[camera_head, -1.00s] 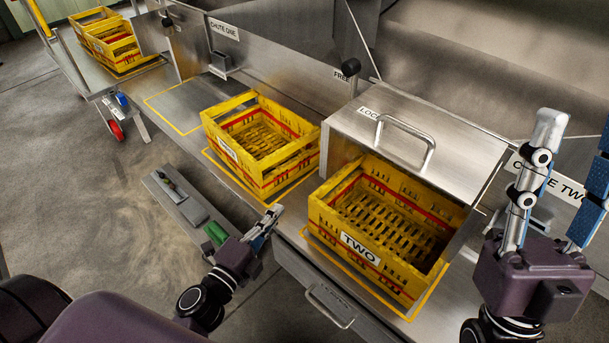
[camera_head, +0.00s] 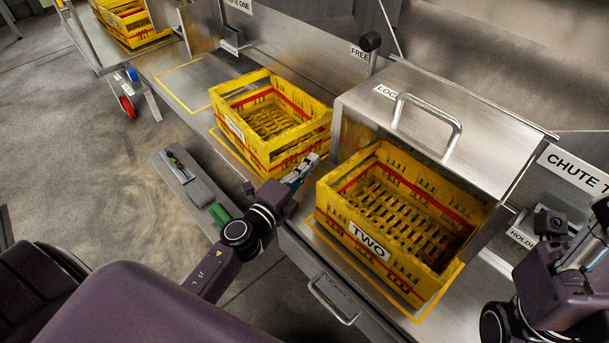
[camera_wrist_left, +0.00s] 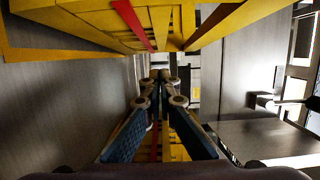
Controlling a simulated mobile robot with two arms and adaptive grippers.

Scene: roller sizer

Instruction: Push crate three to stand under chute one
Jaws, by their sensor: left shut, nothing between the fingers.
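A yellow crate (camera_head: 285,158) with a red band stands in the middle of the steel bench; its label is too small to read. It stands to the right of an empty yellow-outlined spot (camera_head: 180,94) near the sign for chute one (camera_head: 239,4), which is cut by the top edge. My left gripper (camera_head: 308,164) is shut and empty, at the near right corner of this crate; I cannot tell whether it touches. Its fingers (camera_wrist_left: 160,82) also show in the left wrist view, close to yellow slats. My right gripper is partly cut off at the right edge.
The crate marked TWO (camera_head: 345,222) stands at the right, partly under a steel hood (camera_head: 440,105) with a handle. A narrow tool tray (camera_head: 185,185) lies along the bench's front.

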